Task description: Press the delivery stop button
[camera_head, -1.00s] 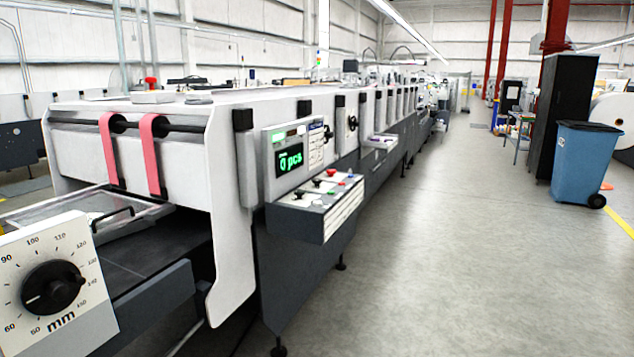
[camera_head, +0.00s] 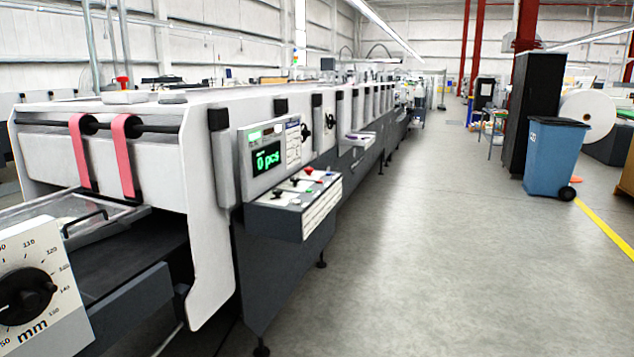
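The folder gluer (camera_head: 205,250) runs from the left foreground into the distance. On its near side a control box (camera_head: 272,222) juts out below a panel with a green display (camera_head: 267,159) reading "0 pcs". On the sloped top of the box are a red button (camera_head: 309,170), black knobs (camera_head: 278,195) and small green and pale buttons, too small to read. I cannot tell which one is the delivery stop button. Neither of my grippers is in view.
A dial marked in mm (camera_head: 28,292) stands at the lower left. Pink belts (camera_head: 125,160) loop over a shaft at the machine's end. The grey floor (camera_head: 420,260) to the right is clear. A blue bin (camera_head: 553,158) stands beside a dark cabinet (camera_head: 531,110).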

